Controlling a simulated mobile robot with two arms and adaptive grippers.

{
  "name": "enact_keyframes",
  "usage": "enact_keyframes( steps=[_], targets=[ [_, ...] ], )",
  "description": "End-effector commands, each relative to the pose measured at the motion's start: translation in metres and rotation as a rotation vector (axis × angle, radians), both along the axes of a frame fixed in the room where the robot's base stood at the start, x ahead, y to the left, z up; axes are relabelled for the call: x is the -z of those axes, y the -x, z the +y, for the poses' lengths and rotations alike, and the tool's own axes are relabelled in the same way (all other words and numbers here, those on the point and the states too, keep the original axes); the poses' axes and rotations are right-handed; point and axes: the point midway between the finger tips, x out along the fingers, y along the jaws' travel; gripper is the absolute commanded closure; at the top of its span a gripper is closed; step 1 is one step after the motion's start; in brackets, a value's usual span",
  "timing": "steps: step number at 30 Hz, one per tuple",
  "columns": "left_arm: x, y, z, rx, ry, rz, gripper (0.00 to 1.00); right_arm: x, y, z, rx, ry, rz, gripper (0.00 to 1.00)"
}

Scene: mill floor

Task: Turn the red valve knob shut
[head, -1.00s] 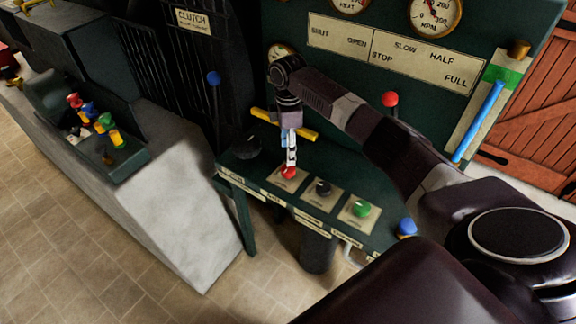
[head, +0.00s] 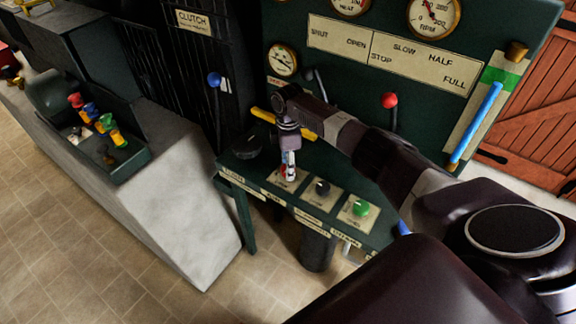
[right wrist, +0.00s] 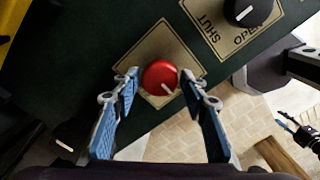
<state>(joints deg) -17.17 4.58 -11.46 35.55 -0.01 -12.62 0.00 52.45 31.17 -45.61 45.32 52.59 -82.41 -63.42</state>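The red valve knob (right wrist: 160,77) sits on a brass plate (right wrist: 151,42) on the green console. My right gripper (right wrist: 160,80) is open, with one blue-padded finger on each side of the knob. The fingertips are close to its sides; I cannot tell whether they touch. A pale pointer line on the knob points to the lower right in the right wrist view. In the head view my right gripper (head: 289,172) points down over the knob and hides most of it. A dark part with a blue tip (right wrist: 290,122) may be my left gripper.
A black knob (head: 322,187) and a green knob (head: 361,208) are to the right of the red one. A yellow bar (head: 264,115) runs behind my right gripper. A red-topped lever (head: 389,101) and a blue-topped lever (head: 214,80) stand nearby.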

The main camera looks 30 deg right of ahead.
Motion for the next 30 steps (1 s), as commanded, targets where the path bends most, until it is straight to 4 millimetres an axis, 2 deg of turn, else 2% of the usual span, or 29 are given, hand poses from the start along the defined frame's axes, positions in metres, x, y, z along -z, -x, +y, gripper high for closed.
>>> enact_keyframes(
  steps=[1, 7, 8, 20, 30],
  targets=[
    [0.000, 0.000, 0.000, 0.000, 0.000, 0.000, 0.64, 0.000, 0.000, 0.000, 0.000, 0.000, 0.000, 0.68],
    [0.000, 0.000, 0.000, 0.000, 0.000, 0.001, 0.64, 0.000, 0.000, 0.000, 0.000, 0.000, 0.000, 0.90],
    [0.000, 0.000, 0.000, 0.000, 0.000, 0.001, 0.64, 0.000, 0.000, 0.000, 0.000, 0.000, 0.000, 0.91],
    [-0.006, 0.001, 0.000, -0.001, 0.000, 0.001, 0.64, -0.001, 0.000, 0.000, 0.090, -0.001, 0.001, 0.91],
    [-0.020, 0.001, 0.000, 0.000, 0.000, 0.001, 0.64, -0.002, 0.000, 0.001, 0.367, -0.001, 0.002, 0.91]
  ],
)
